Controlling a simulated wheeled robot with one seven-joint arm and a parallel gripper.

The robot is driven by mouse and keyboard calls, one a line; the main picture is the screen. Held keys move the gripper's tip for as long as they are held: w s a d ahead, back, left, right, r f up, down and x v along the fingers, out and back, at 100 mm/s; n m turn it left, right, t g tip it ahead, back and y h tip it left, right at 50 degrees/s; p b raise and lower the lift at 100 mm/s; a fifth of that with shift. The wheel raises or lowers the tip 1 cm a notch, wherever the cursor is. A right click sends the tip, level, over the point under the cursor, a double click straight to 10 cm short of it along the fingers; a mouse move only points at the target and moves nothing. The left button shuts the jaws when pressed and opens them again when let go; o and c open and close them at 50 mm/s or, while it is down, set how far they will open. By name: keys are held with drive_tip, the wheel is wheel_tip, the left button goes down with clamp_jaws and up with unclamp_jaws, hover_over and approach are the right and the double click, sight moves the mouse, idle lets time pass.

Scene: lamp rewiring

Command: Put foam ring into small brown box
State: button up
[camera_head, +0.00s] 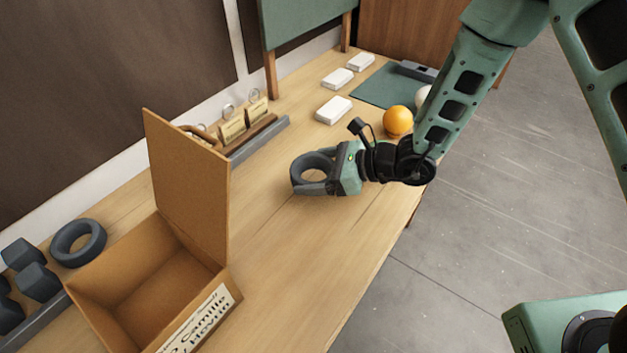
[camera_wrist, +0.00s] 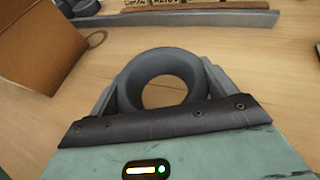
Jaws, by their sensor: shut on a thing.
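A dark grey foam ring (camera_head: 298,172) is held in my gripper (camera_head: 308,173) over the middle of the wooden table. In the wrist view the ring (camera_wrist: 165,59) sits between the two fingers of my gripper (camera_wrist: 160,78), its hole facing the camera. I cannot tell whether the ring touches the table. The small brown box (camera_head: 125,265) stands open at the lower left, its lid raised upright on the side towards my gripper. A white label with writing is on the box. Part of the box (camera_wrist: 38,42) shows at the wrist view's upper left, apart from the ring.
A second grey ring (camera_head: 78,242) and dark grey blocks (camera_head: 38,281) lie left of the box. A grey rail (camera_head: 258,141) with tagged cards is behind. An orange ball (camera_head: 398,121) and white blocks (camera_head: 333,110) are farther back. The table's front strip (camera_head: 290,265) is clear.

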drive_tip(key=shift+f+p, duration=0.3)
drive_tip(key=shift+f, duration=1.75)
drive_tip(key=shift+f, duration=0.25)
drive_tip(key=o, duration=0.8)
drive_tip(key=shift+r, duration=0.1)
drive_tip(key=shift+o, duration=0.2)
